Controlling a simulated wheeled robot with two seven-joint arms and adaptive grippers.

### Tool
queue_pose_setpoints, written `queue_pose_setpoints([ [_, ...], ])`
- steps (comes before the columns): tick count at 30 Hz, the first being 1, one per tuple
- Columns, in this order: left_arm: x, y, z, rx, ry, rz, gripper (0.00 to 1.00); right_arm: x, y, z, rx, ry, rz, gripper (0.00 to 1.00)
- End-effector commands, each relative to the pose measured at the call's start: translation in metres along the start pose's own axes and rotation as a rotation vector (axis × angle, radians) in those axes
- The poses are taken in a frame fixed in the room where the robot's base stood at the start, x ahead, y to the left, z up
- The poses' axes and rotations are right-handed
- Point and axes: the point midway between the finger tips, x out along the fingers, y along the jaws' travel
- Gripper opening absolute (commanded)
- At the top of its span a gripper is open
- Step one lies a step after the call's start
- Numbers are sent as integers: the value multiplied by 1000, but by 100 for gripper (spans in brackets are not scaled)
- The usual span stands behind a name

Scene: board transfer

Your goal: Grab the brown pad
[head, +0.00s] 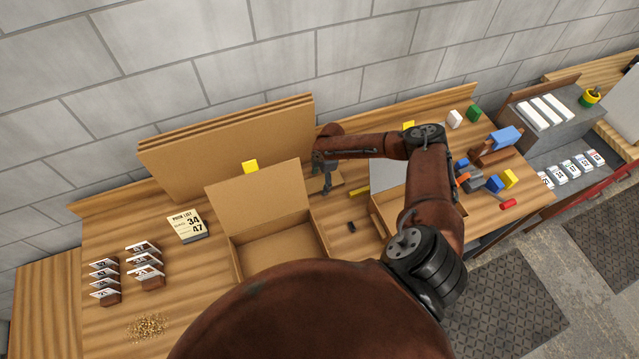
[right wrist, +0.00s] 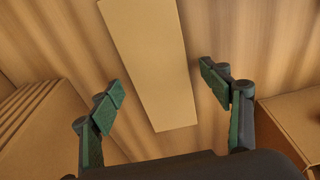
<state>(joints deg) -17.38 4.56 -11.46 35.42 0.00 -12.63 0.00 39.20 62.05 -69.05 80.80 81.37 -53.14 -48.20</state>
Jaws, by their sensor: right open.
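The brown pad (right wrist: 150,62) is a flat, tan rectangular piece lying on the wooden table in the right wrist view. In the head view it shows partly (head: 354,180), behind and beside my right gripper, in the gap between two cardboard boxes. My right gripper (head: 325,184) is open and empty, pointing down over the table. In the right wrist view its two green-padded fingers (right wrist: 162,90) are spread, with the pad's near end between them in the picture. The exact height above the pad cannot be told. My left gripper is not in view.
An open cardboard box (head: 240,210) stands left of the gripper, another box (head: 385,208) right, partly behind my arm. Tall cardboard sheets (head: 220,145) lean at the back. A yellow strip (head: 359,193) and small black item (head: 351,227) lie between the boxes.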

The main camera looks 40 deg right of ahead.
Motion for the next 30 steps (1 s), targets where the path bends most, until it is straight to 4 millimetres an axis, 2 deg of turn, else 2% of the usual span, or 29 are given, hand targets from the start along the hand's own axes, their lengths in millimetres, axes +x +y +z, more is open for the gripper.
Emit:
queue_pose_setpoints([
  [5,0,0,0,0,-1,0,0,0,0,0,0,0,0,70],
  [21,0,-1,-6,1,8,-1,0,0,0,0,0,0,0,34],
  [30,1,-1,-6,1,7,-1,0,-2,0,0,0,0,1,33],
])
